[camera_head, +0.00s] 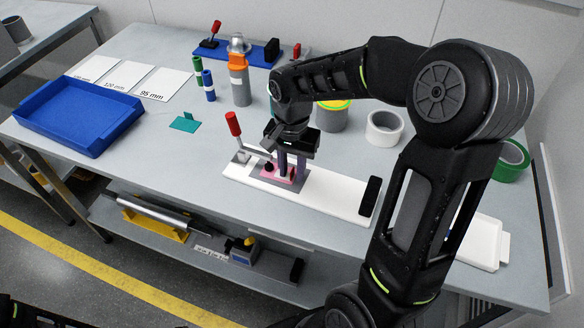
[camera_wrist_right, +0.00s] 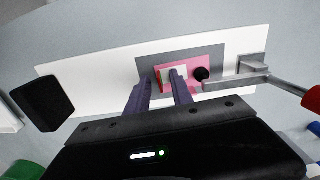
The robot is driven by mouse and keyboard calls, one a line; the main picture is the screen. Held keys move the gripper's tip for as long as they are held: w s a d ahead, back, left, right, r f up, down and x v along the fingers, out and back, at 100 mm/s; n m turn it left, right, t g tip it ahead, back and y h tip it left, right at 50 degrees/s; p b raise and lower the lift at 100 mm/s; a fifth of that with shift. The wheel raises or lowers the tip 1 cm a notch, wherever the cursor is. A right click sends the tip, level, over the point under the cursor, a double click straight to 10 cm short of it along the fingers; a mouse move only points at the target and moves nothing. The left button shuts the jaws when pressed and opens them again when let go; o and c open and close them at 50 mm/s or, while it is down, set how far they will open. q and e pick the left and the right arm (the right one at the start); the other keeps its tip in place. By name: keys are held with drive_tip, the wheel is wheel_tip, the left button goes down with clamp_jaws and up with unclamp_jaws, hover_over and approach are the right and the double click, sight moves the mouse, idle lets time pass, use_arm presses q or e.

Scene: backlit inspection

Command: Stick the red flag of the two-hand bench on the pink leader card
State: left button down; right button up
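The pink leader card (camera_head: 271,169) lies on a grey plate on the white bench board (camera_head: 325,193), under the black tip of a clamp with a red handle (camera_head: 233,123). My right gripper (camera_head: 291,177) points down over the card, its fingers apart. My left gripper is not in view.
A blue tray (camera_head: 60,133), white cards (camera_head: 161,84) and a teal piece (camera_head: 186,122) lie on the left. Tape rolls (camera_head: 384,127), cylinders and a blue clamp base (camera_head: 262,54) stand behind. A black block (camera_head: 370,196) sits at the board's right end.

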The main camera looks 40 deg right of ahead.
sight(292, 171)
drive_tip(key=shift+r, duration=0.15)
wheel_tip(292, 171, up, 8)
drive_tip(key=shift+f, duration=0.2)
drive_tip(key=shift+f, duration=0.1)
idle(1.0)
